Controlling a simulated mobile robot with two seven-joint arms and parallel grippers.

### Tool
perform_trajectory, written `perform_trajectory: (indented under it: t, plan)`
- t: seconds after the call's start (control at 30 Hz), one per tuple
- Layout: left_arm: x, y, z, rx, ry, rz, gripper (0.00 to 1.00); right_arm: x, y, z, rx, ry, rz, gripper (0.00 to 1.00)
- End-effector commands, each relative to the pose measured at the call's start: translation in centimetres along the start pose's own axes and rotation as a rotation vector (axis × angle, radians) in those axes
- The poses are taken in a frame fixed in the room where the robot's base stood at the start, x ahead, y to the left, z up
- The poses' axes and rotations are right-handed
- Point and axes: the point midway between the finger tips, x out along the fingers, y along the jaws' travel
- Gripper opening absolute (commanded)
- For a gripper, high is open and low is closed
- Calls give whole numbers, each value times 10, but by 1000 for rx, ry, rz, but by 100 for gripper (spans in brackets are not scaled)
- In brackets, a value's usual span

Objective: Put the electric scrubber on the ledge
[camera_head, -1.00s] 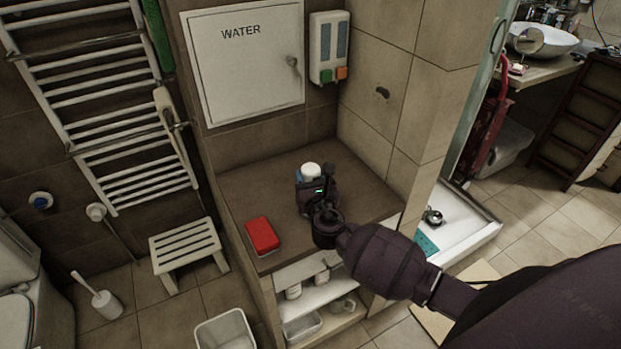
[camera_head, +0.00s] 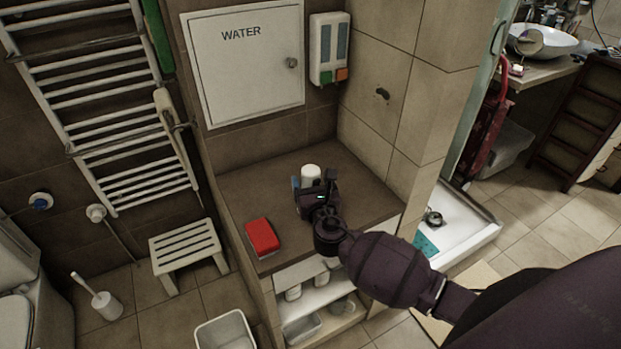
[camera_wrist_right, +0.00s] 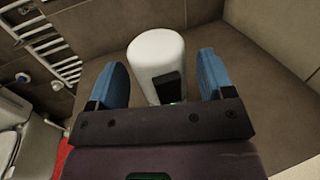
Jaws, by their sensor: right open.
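The electric scrubber, which I take to be the white rounded cylinder with a black patch (camera_wrist_right: 157,62), stands on the brown tiled ledge (camera_head: 352,180). In the head view only its white top (camera_head: 311,173) shows; my gripper hides its lower part. My right gripper (camera_head: 313,188) is over the ledge. In the right wrist view its blue fingers (camera_wrist_right: 161,80) are open, one on each side of the scrubber, with gaps to both. My left gripper is not in view.
A red box-like item (camera_head: 262,237) lies on the ledge's front left. A soap dispenser (camera_head: 329,48) and a WATER door (camera_head: 244,62) are on the wall behind. Shelves with several white items (camera_head: 312,292) are below. The ledge's back and right are clear.

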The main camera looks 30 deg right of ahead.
Motion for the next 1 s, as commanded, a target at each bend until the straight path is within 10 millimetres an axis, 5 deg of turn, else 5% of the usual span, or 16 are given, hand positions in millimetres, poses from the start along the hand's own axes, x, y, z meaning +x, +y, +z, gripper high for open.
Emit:
perform_trajectory:
  t: [0.4, 0.73, 0.87, 1.0]
  plan:
    - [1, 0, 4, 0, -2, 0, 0, -80, -1, -1, 2, 2, -1, 75]
    - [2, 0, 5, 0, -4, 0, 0, -107, -1, -4, 40, 18, -1, 75]
    - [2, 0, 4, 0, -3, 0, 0, -118, -7, -25, 262, 112, -16, 75]
    - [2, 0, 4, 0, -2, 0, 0, -142, -17, -60, 715, 270, -81, 75]
